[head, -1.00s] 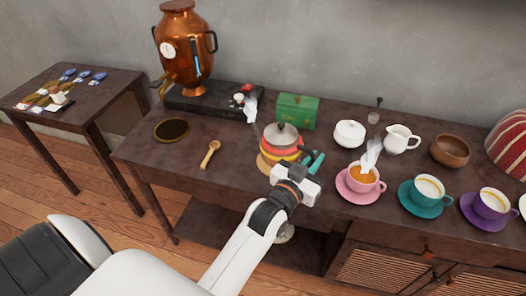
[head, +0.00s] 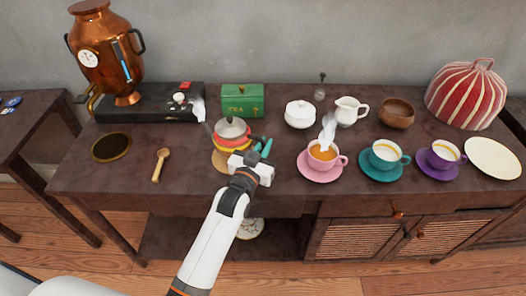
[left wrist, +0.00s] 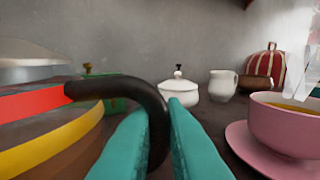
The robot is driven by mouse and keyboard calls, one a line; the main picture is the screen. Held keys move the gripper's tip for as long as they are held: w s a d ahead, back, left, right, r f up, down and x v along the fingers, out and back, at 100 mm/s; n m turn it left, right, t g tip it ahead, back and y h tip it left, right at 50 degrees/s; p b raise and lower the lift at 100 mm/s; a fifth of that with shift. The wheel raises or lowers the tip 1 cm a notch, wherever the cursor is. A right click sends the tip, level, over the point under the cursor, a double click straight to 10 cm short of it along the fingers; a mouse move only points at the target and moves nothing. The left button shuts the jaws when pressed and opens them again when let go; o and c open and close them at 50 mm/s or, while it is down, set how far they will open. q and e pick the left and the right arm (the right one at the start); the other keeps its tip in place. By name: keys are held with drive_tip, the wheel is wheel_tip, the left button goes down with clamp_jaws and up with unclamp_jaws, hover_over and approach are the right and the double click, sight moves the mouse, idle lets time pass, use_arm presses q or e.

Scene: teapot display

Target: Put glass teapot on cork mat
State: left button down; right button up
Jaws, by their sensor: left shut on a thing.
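The teapot (head: 232,130) has a grey lid and red and yellow bands. It appears upright near the front middle of the dark table. A round tan, cork-coloured mat (head: 221,163) shows under and in front of it, partly hidden by my gripper; I cannot tell whether the teapot touches it. My left gripper (head: 263,148) is at the teapot's right side. In the left wrist view its teal fingers (left wrist: 158,140) are shut on the dark curved handle (left wrist: 150,95), beside the banded body (left wrist: 45,115). My right gripper is not in view.
A pink cup (head: 322,155) on its saucer stands close to the right of my gripper. A wooden spoon (head: 160,165) and a dark round dish (head: 111,147) lie to the left. A green tea box (head: 242,100) and a white sugar bowl (head: 300,114) stand behind.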

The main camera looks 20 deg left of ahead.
use_arm(q)
drive_tip(key=shift+f, duration=0.75)
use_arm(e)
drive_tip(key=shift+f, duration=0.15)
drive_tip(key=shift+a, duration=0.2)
use_arm(q)
drive_tip(key=c, duration=1.8)
unclamp_jaws()
drive_tip(key=shift+f, duration=0.25)
drive_tip(key=o, duration=0.3)
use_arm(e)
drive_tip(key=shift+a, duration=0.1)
use_arm(q)
drive_tip(key=shift+r, duration=0.2)
drive_tip(key=s+a, duration=0.1)
drive_tip(key=s, duration=1.1)
drive_tip(key=shift+a, duration=0.15)
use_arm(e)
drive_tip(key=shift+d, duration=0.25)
